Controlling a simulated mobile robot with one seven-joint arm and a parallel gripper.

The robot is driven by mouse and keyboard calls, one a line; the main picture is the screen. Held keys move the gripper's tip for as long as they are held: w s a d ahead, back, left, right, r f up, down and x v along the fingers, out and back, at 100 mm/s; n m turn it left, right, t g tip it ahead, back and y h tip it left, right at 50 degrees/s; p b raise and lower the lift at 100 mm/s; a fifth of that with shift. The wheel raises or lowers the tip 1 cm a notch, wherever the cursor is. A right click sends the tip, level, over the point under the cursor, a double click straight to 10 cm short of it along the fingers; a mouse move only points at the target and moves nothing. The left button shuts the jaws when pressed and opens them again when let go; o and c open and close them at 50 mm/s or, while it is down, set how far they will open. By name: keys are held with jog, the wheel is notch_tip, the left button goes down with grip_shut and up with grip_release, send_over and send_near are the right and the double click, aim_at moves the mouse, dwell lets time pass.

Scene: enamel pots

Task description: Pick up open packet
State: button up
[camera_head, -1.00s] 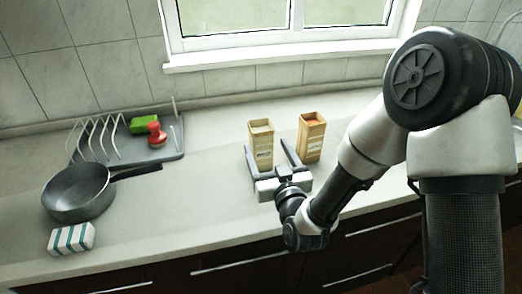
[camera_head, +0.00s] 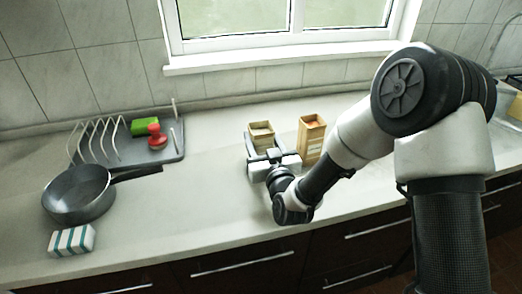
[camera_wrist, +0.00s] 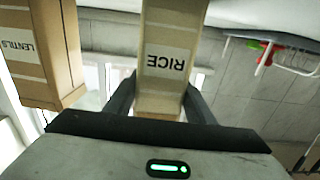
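The rice packet (camera_head: 261,133) is a tall tan box whose top looks open, standing on the counter. In the wrist view the rice packet (camera_wrist: 165,60) shows its RICE label upside down. My gripper (camera_head: 264,140) is low at its front, with one finger on each side of it. In the wrist view the fingers (camera_wrist: 161,88) flank the packet closely; I cannot tell whether they press on it. A second packet, lentils (camera_head: 311,138), stands to the right with an open-looking top and orange contents. Its LENTILS label (camera_wrist: 18,45) shows in the wrist view. My gripper hides the rice packet's lower front.
A dark pan (camera_head: 78,194) and a striped sponge (camera_head: 72,241) are at the left. A grey tray (camera_head: 172,152) behind holds a wire rack, a green sponge (camera_head: 145,127) and a red-handled item (camera_head: 156,137). The counter between pan and packets is clear.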

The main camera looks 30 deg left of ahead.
jog(key=shift+r, duration=0.1)
jog(key=c, duration=0.8)
notch_tip(320, 180, up, 10)
jog(key=shift+p, duration=0.65)
